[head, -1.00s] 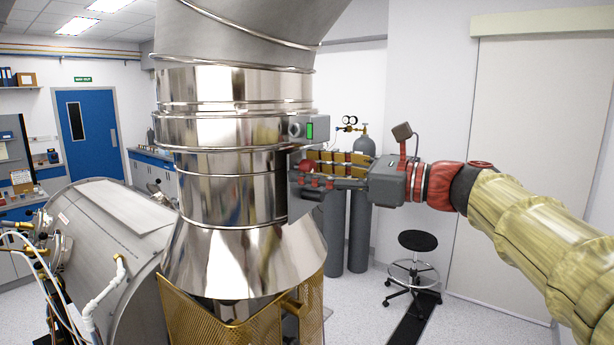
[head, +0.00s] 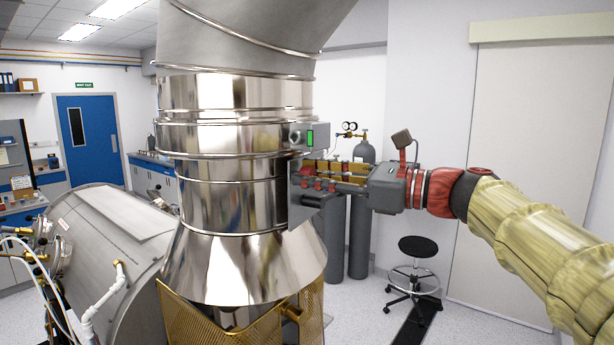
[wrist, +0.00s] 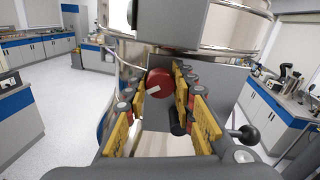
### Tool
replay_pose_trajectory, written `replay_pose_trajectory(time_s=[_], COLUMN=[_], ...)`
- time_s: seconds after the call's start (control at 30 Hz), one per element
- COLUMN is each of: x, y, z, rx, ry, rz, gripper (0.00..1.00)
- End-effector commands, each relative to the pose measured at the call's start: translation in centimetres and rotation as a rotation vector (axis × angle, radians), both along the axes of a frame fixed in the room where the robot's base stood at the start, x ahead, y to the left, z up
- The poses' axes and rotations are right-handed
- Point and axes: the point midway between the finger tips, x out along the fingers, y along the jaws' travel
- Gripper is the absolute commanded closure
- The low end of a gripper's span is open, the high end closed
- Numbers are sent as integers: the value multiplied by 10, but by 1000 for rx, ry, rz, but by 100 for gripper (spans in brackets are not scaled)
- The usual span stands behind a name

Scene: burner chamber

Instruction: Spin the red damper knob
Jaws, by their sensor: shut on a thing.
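The red damper knob (wrist: 160,83) is round with a pale mark on its face. In the wrist view it sits between the fingertips of my gripper (wrist: 161,80), in front of a grey plate (wrist: 208,85). My gripper is shut on the knob, with yellow finger pads on both sides of it. In the head view my gripper (head: 305,178) reaches in from the right to the grey plate on the side of the shiny metal duct (head: 230,180). There the fingers hide the knob.
A grey box with a green display (head: 310,137) sits just above the fingers. Gas cylinders (head: 360,235) stand behind my gripper, and a black stool (head: 416,247) stands on the floor below. A black ball-ended lever (wrist: 248,134) shows at the right in the wrist view.

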Motion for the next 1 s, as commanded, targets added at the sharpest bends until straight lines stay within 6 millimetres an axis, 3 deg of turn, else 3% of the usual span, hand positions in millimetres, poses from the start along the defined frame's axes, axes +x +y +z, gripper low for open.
replay_pose_trajectory(time_s=[0.37,1.0], x=[1,1], y=[-1,-1], z=[2,5], rx=[6,133], ry=[8,245], rz=[-4,-4], gripper=[100,100])
